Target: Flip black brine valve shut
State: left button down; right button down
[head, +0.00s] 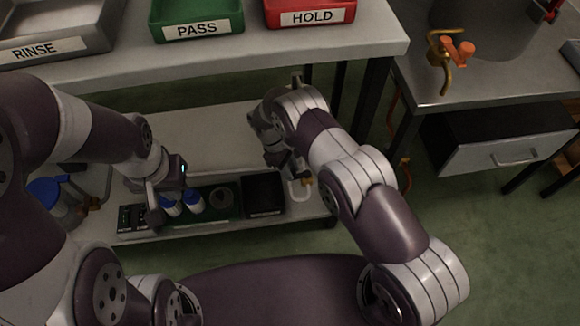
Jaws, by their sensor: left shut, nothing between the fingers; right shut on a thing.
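I cannot make out a black brine valve in the head view. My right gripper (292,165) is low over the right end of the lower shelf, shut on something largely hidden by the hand. A white curved piece (300,191) with a brass-coloured bit shows right below its fingers. I cannot tell whether that is the held thing. My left gripper (158,213) points down at the left part of the lower shelf, shut and empty, beside two blue-capped bottles (193,202).
A black bin (264,195) and a green tray (224,212) sit on the lower shelf (200,130). Above are a green PASS tray (196,22), a red HOLD tray (310,12) and a RINSE basin (50,45). Brass pipework (440,62) with orange handles stands at the upper right.

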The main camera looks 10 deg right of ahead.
dwell(0.3)
jog(key=c, duration=0.9)
grip_release()
jog(key=shift+o, duration=0.2)
